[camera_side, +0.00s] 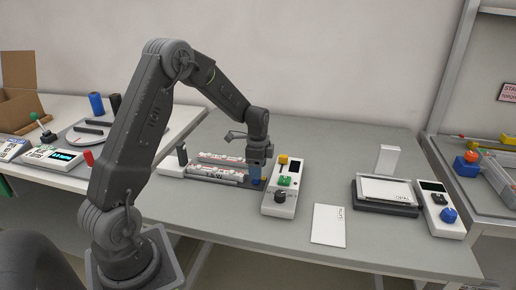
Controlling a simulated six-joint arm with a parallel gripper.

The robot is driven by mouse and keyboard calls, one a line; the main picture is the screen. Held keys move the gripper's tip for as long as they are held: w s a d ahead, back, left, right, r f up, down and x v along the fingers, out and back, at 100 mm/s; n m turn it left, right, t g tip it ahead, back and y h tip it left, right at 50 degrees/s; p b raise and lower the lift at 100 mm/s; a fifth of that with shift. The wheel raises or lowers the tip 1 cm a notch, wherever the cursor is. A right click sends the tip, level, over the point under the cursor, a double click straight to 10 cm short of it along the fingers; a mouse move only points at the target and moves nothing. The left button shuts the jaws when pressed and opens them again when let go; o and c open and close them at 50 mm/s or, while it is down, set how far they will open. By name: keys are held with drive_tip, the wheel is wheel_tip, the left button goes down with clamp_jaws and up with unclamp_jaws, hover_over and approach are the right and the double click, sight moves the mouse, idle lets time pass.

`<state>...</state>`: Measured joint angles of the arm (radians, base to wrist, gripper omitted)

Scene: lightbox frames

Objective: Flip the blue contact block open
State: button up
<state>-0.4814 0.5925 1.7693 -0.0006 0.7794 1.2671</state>
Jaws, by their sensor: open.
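The blue contact block (256,182) is a small blue piece at the right end of the battery holder (215,178), beside the white control box. My gripper (257,167) is open and points down right over the blue block. Its fingers hide the block's upper part. I cannot tell whether the fingers touch it or whether the block is tilted.
The control box (293,201) with yellow, green and black controls stands close on the right. A white card (328,225) lies right of it. Further right are a lightbox frame (386,195) and a box with a blue knob (448,215). The table's front middle is clear.

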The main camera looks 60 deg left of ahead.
wheel_tip(320, 180, up, 12)
idle(0.3)
drive_tip(key=shift+f, duration=0.1)
